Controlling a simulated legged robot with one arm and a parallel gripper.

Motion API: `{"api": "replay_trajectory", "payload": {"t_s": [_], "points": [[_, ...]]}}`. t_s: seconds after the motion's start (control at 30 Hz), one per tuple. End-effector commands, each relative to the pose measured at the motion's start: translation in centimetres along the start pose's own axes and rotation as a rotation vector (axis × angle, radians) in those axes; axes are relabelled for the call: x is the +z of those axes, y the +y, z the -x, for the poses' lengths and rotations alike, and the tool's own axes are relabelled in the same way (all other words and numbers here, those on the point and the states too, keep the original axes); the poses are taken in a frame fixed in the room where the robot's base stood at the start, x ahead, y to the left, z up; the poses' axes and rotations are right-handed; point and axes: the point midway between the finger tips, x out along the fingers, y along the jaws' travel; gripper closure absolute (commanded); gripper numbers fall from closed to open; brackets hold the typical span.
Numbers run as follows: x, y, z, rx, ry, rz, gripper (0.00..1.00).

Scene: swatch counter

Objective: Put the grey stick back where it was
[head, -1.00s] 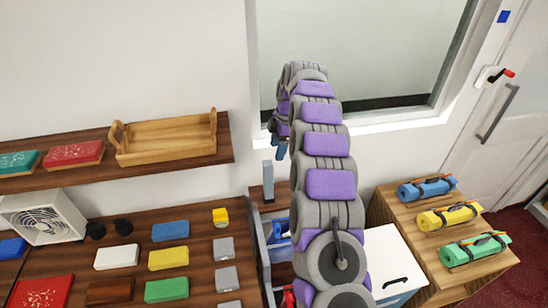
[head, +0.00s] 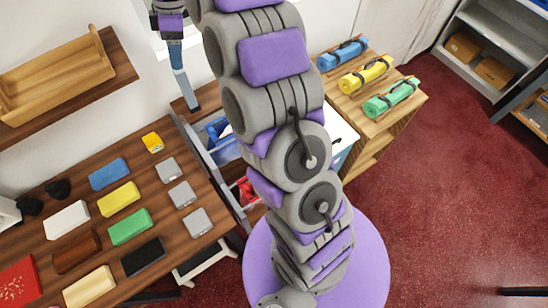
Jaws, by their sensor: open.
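A slim grey stick (head: 187,92) stands upright on a small brown wooden surface (head: 184,104) by the wall, left of my arm. My gripper (head: 177,60) is at the top left of the head view, pointing down, right above the stick's upper end. It is open. The fingers and the top of the stick overlap in the picture, so I cannot tell whether they touch or how far the stick reaches between them.
An open grey drawer unit (head: 207,158) holds blue and red things. A wooden counter (head: 150,180) with coloured swatches is at left; a shelf with a wooden tray (head: 55,80) is above it. Rolled mats (head: 365,75) lie on a cabinet at right. Red floor is free beyond.

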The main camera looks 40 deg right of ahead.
Motion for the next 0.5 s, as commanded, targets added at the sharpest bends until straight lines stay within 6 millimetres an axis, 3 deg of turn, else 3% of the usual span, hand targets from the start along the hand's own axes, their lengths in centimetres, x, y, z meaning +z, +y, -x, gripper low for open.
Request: {"api": "replay_trajectory", "payload": {"t_s": [0.23, 0.5], "points": [[1.2, -7.4, 1.6, -0.008, -0.032, -0.203, 0.34], [3.8, -15.4, 1.8, -0.003, -0.083, -0.44, 0.34]]}}
